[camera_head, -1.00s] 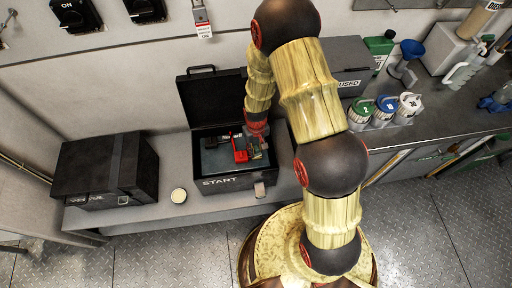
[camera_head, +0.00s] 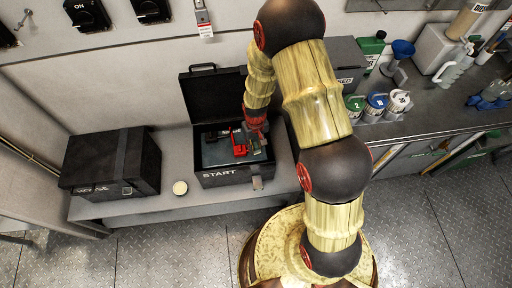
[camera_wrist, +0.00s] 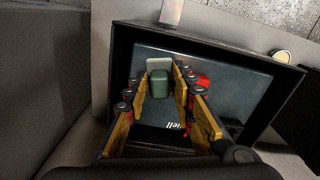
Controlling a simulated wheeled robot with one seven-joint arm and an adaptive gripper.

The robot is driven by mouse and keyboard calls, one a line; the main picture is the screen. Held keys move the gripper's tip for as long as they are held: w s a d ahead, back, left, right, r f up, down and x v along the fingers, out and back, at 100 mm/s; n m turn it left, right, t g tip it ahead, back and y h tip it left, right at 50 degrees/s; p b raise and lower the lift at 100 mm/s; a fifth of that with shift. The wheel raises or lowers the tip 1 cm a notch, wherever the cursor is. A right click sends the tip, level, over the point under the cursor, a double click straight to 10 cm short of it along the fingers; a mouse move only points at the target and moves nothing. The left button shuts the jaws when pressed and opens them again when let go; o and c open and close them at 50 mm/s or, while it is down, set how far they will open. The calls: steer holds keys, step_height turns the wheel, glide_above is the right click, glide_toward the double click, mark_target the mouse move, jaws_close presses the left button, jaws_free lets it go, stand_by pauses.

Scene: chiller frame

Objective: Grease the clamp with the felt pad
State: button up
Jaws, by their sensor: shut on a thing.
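The START box (camera_head: 222,178) stands open on the bench, its black lid raised at the back. My gripper (camera_wrist: 163,84) is inside or just over the box, shut on a green block with a pale face, which looks like the felt pad (camera_wrist: 160,86). The green also shows by my gripper in the head view (camera_head: 258,146). I cannot make out the clamp for certain.
A closed black case (camera_head: 110,163) stands left of the START box, with a small round pale tin (camera_head: 180,188) between them. Several labelled pots (camera_head: 377,103) and a grey box marked USED (camera_head: 346,68) stand to the right.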

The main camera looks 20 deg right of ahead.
mark_target(256, 144)
steer(key=shift+r+p, duration=0.85)
steer(key=shift+r, duration=0.7)
